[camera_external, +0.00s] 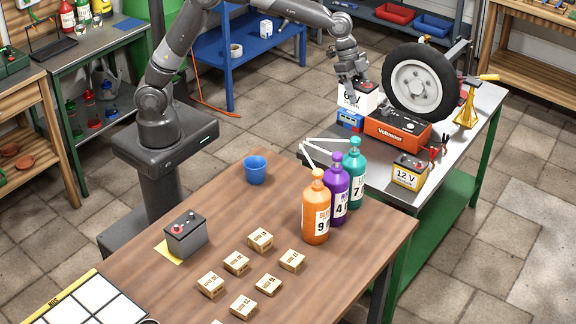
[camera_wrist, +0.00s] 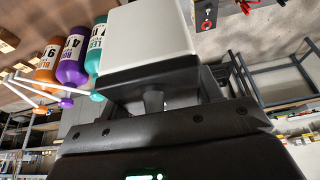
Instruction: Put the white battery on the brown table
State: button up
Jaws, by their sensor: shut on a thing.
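The white battery (camera_external: 357,100), with a dark top and black lettering, is at the rear left of the grey workbench. My gripper (camera_external: 357,84) is shut on it from above. I cannot tell if its base touches the bench, because a blue item hides its lower part. In the wrist view the battery (camera_wrist: 148,40) is a large pale block against my gripper (camera_wrist: 155,96). The brown table (camera_external: 222,212) stands in front, in the lower middle of the external view.
Orange (camera_external: 316,212), purple (camera_external: 336,187) and teal (camera_external: 355,165) bottles stand at the brown table's far right. A blue cup (camera_external: 254,170), a grey battery (camera_external: 186,236) and several small wooden blocks also stand there.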

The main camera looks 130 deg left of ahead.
jog(key=s+d+r+m+g+h, duration=0.1)
jog(key=s+d+m, duration=0.4)
jog(key=d, duration=0.7)
jog(key=s+d+r+m+g+h, duration=0.2)
jog(key=s+d+m, duration=0.3)
jog(key=d, duration=0.7)
jog(key=s+d+r+m+g+h, duration=0.1)
jog(key=s+d+m, duration=0.4)
jog(key=d, duration=0.7)
jog(key=s+d+f+m+g, duration=0.2)
jog(key=s+d+f+m, duration=0.2)
jog(key=s+d+m, duration=0.45)
notch_tip(320, 180, down, 11)
jog(key=d+n, duration=0.1)
jog(key=shift+w+a+f, duration=1.2)
jog(key=shift+a+f, duration=0.25)
jog(key=shift+f, duration=0.4)
jog(key=shift+w+a+f, duration=1.25)
jog(key=shift+a+f, duration=0.2)
jog(key=shift+f, duration=0.45)
jog(key=shift+w+a+f, duration=1.2)
jog(key=shift+a+f, duration=0.25)
jog(key=shift+f, duration=0.4)
jog(key=shift+f, duration=0.1)
jog(key=o, duration=1.8)
jog(key=shift+c, duration=0.2)
